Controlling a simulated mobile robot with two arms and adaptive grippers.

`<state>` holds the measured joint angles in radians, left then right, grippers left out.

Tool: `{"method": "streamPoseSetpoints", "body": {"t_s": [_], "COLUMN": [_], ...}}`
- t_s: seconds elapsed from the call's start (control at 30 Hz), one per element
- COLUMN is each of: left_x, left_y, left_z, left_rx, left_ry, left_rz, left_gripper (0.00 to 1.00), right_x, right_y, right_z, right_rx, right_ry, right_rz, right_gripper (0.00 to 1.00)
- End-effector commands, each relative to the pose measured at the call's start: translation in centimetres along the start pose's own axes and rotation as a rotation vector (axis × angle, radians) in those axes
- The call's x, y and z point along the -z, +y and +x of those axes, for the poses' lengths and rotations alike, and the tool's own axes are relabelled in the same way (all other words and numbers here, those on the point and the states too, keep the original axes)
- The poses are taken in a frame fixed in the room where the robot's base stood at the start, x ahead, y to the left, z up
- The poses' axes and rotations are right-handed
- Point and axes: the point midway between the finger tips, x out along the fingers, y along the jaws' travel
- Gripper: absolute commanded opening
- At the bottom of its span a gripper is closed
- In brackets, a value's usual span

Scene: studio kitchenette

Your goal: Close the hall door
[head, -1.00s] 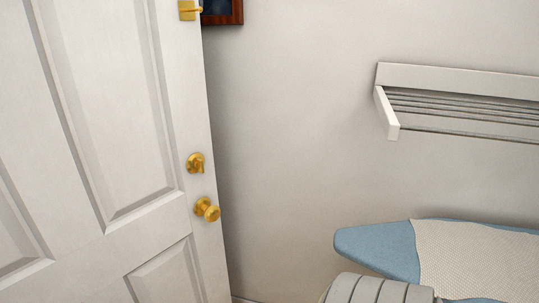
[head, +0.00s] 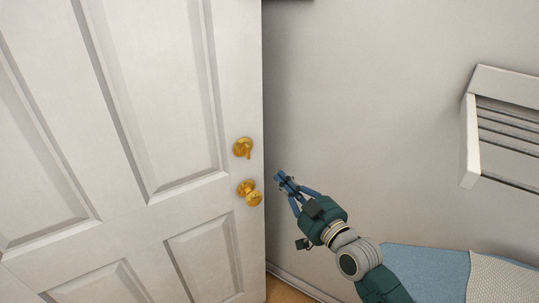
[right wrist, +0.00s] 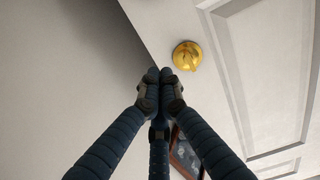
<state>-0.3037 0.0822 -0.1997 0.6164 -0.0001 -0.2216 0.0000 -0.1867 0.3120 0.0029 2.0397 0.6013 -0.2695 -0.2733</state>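The white panelled hall door (head: 150,215) stands ajar in the head view, its free edge at a gap from the wall. A gold round knob (head: 250,193) sits near that edge, with a gold thumb-turn lock (head: 242,148) above it. My right gripper (head: 281,178) is just right of the door edge, near the knob's height, with its blue fingers together and nothing seen between them. The right wrist view shows its fingertips (right wrist: 159,76) close together beside the door (right wrist: 225,85) and a gold fitting (right wrist: 186,55). My left gripper is not in view.
A white wall rack (head: 500,130) hangs at the right. A framed picture (right wrist: 185,150) shows in the right wrist view. Bare wall lies behind the gripper.

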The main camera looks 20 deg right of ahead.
Motion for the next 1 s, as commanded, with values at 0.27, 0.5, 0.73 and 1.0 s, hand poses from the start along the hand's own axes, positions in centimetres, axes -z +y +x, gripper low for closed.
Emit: {"method": "streamPoseSetpoints", "body": {"t_s": [0.27,0.5,0.73,1.0], "left_x": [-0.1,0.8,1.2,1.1], "left_y": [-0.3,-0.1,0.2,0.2], "left_z": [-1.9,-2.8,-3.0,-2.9], "left_rx": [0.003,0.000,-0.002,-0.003], "left_ry": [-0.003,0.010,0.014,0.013], "left_rz": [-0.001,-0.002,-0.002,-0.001], "left_gripper": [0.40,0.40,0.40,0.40], "right_x": [0.3,0.2,-0.1,-0.1], "right_y": [0.1,0.1,0.1,0.1], "right_z": [6.2,9.8,10.9,10.9], "right_rx": [-0.001,-0.001,-0.001,-0.001], "right_ry": [0.000,-0.001,-0.002,-0.002], "right_rz": [0.002,0.001,-0.001,0.000], "right_gripper": [0.00,0.00,0.00,0.00]}}
